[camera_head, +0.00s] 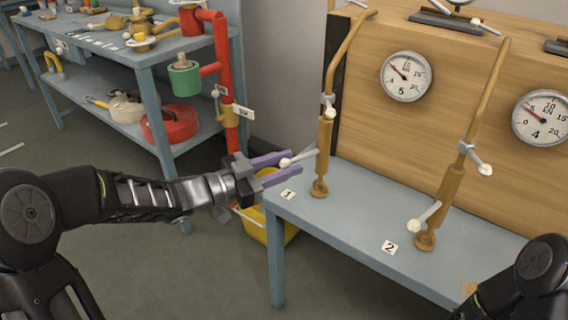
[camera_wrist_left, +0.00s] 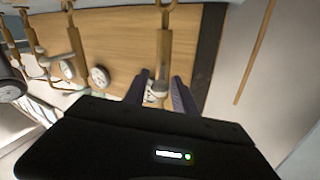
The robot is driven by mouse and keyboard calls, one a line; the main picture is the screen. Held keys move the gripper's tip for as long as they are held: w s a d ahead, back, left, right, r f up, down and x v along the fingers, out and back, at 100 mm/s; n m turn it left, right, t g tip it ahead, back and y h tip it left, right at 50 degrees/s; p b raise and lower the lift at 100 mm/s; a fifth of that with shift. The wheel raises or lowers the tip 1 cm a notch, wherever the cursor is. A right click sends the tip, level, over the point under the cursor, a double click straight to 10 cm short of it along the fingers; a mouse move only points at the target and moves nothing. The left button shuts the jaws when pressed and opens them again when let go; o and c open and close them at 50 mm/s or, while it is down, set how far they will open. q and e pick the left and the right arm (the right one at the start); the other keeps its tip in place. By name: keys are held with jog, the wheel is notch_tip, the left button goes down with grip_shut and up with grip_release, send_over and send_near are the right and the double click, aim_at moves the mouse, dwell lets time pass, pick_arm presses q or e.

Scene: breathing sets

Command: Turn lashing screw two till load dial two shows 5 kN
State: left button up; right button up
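Lashing screw two (camera_head: 451,186) is a tan rod and barrel standing tilted on the bench behind the label 2 (camera_head: 389,247), with a pale lever (camera_head: 429,214) low on it. Lashing screw one (camera_head: 325,140) stands to its left, by label 1 (camera_head: 288,195). My left gripper (camera_head: 291,161) is open, its purple fingers pointing at screw one's pale lever, whose knob is near the fingertips; it also shows between the fingers in the left wrist view (camera_wrist_left: 155,91). Two round dials (camera_head: 406,76) and (camera_head: 540,118) are on the wooden panel; their needles point up-left, and I cannot read exact values. My right gripper is out of view.
The blue-grey bench (camera_head: 345,225) has clear room at its front edge. A yellow bin (camera_head: 262,222) is under its left end. A red pipe stand (camera_head: 222,75) and a tool table (camera_head: 145,55) stand at the left. My right arm shows at the bottom right.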

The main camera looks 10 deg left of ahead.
pick_arm(q)
jog(key=shift+o, duration=1.2)
jog(key=p+v, duration=0.1)
jog(key=v, duration=0.6)
jog(key=shift+s+a+p, duration=0.25)
jog(key=shift+a+p, duration=0.05)
